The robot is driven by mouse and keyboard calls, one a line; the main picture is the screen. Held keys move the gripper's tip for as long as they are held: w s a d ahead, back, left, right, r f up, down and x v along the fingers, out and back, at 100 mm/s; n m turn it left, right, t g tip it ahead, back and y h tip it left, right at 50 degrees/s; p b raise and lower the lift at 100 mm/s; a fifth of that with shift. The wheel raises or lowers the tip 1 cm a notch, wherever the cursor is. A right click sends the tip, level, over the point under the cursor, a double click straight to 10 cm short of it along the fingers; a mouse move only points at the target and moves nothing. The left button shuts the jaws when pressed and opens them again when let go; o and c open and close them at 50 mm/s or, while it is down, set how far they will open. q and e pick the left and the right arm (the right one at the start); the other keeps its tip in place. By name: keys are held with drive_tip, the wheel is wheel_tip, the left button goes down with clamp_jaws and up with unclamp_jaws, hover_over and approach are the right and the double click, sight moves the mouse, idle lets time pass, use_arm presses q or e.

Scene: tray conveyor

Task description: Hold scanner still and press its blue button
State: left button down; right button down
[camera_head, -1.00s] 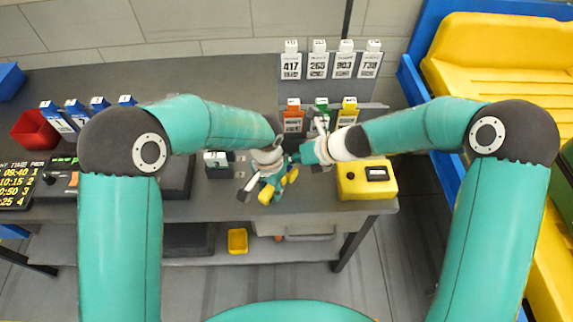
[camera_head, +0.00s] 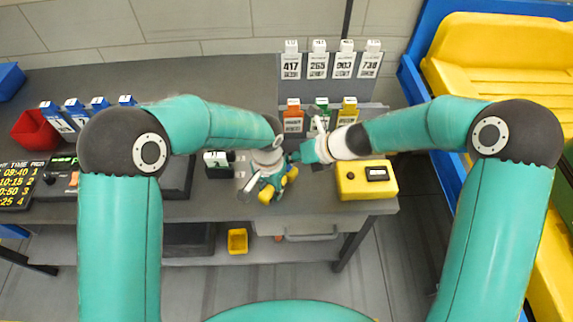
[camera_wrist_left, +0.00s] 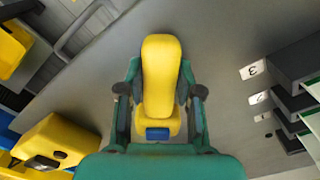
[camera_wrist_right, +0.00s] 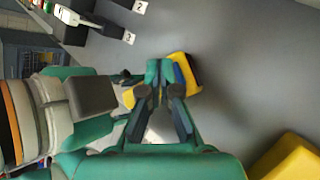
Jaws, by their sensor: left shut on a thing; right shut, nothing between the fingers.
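The yellow scanner (camera_wrist_left: 160,75) is held upright in the middle of the left wrist view, with its blue button (camera_wrist_left: 157,134) at the near end. My left gripper (camera_wrist_left: 160,92) is shut on the scanner, one finger on each side. In the head view, the scanner (camera_head: 266,195) is partly hidden by my left gripper (camera_head: 270,182), above the table's front edge. My right gripper (camera_wrist_right: 159,72) is shut and empty, its tips close beside the scanner (camera_wrist_right: 187,70). I cannot tell whether they touch it. In the head view, my right gripper (camera_head: 298,157) is just right of the scanner.
A yellow box with a dark display (camera_head: 366,180) stands on the table to the right. Card racks (camera_head: 331,66) stand at the back. A red bin (camera_head: 35,130) and a sign (camera_head: 22,185) are at the left. The grey table (camera_head: 230,85) is clear at the back.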

sight(289, 167)
drive_tip(key=shift+r, duration=0.3)
drive_tip(key=shift+r, duration=0.1)
drive_tip(key=shift+r, duration=2.45)
use_arm(q)
drive_tip(key=c, duration=0.7)
unclamp_jaws()
